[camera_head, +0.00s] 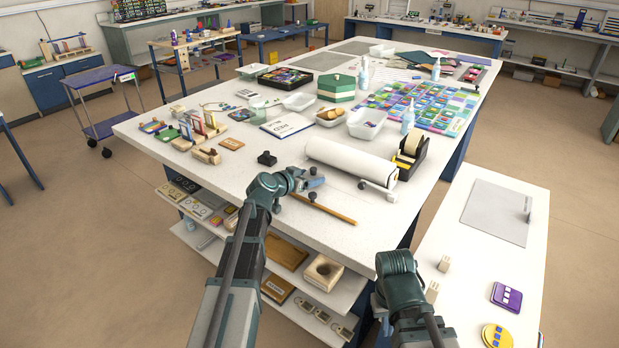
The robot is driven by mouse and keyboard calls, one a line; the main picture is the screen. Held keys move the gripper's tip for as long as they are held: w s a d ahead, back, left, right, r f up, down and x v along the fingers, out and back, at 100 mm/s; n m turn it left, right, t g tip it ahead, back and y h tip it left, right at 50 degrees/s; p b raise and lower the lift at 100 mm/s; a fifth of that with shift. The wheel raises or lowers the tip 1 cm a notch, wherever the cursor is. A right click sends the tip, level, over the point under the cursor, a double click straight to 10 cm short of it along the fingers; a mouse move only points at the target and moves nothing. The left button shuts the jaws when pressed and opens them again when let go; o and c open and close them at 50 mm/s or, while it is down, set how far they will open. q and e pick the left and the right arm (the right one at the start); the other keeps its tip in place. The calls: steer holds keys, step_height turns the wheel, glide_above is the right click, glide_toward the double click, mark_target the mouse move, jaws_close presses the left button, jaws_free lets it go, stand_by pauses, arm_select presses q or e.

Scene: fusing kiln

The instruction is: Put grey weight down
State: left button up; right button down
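My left gripper (314,181) is over the near part of the white worktop (220,178), beside the left end of a white roll. Its fingers are small and seen from behind, so I cannot tell whether they are open or shut. I cannot make out a separate grey weight between them. A small dark block with a knob (266,159) stands on the worktop just left of and beyond this gripper. My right arm reaches in at the lower right, near the worktop's front corner; its fingers are hidden.
A brown stick (326,209) lies in front of the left gripper. The white roll (350,161) and a black tape dispenser (409,157) stand to the right. Wooden blocks (206,156) are to the left. The worktop's front strip is mostly bare. A side table (465,265) stands right.

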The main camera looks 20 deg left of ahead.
arm_select(q)
steer(key=o, duration=0.3)
steer(key=shift+r, duration=0.1)
steer(key=shift+s+r+p, duration=0.35)
steer(key=shift+r+p, duration=0.45)
steer(key=shift+p, duration=0.15)
steer(key=p+v, duration=0.3)
steer(key=v, duration=0.7)
steer(key=shift+s+a+r+p, duration=0.15)
steer(key=shift+s+a+p, duration=0.2)
steer(key=shift+s+p, duration=0.15)
